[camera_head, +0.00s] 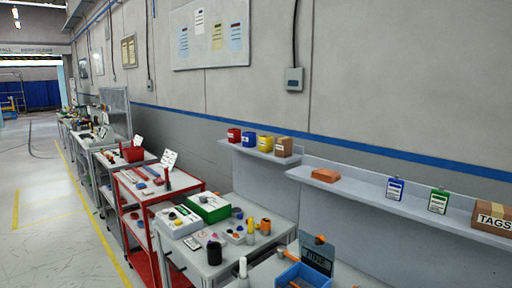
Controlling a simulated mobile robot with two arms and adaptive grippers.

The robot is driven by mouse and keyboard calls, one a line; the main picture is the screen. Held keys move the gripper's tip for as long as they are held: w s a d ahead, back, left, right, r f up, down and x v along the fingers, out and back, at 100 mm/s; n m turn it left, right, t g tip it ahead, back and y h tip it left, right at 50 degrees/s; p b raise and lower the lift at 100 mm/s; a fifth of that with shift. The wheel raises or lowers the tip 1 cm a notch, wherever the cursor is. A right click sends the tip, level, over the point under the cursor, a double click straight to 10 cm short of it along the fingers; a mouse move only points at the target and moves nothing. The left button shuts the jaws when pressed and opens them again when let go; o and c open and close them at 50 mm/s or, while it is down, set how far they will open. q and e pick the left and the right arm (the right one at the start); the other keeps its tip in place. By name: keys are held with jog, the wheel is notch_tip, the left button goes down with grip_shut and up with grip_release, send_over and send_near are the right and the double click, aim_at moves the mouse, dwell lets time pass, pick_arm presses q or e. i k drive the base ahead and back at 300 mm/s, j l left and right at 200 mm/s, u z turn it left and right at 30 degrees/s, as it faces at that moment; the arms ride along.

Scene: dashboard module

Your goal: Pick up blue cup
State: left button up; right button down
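No blue cup can be made out for certain. Neither of my grippers shows in the head view.
A green box (209,207) and a white tray lie on the bench's left side. A blue bin (303,277) is at the bottom. Small red, blue, yellow and brown boxes line a wall shelf (262,153). A red cart (157,200) stands left. The floor at left is clear.

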aim_at(249, 138)
jog(key=i+j, duration=0.55)
jog(key=j, duration=0.2)
jog(key=i+j, duration=0.2)
jog(key=j, duration=0.15)
jog(key=i+j, duration=0.2)
jog(key=j, duration=0.2)
jog(key=i+j, duration=0.2)
jog(key=j, duration=0.2)
